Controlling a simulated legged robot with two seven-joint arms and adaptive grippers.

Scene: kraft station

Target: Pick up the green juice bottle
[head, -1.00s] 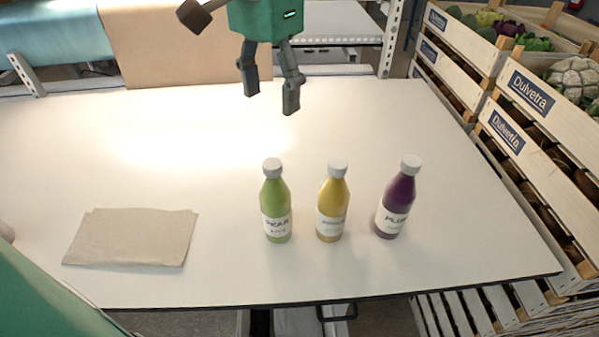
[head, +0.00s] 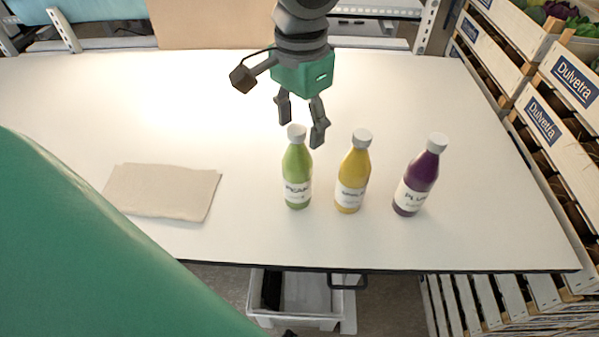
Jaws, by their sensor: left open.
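The green juice bottle (head: 298,176) stands upright on the white table, with a white cap and a pale label. It is the leftmost of three bottles in a row. My left gripper (head: 301,133) is open and empty, fingers pointing down. In the picture its fingertips lie on either side of the green bottle's cap, but they seem to be above or behind the bottle, and I cannot tell the exact gap. My right gripper is not in view.
A yellow bottle (head: 352,172) stands close to the right of the green one, and a purple bottle (head: 418,178) stands further right. A folded brown cloth or paper (head: 160,192) lies at left. Wooden crates (head: 545,125) line the right side. The table behind the bottles is clear.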

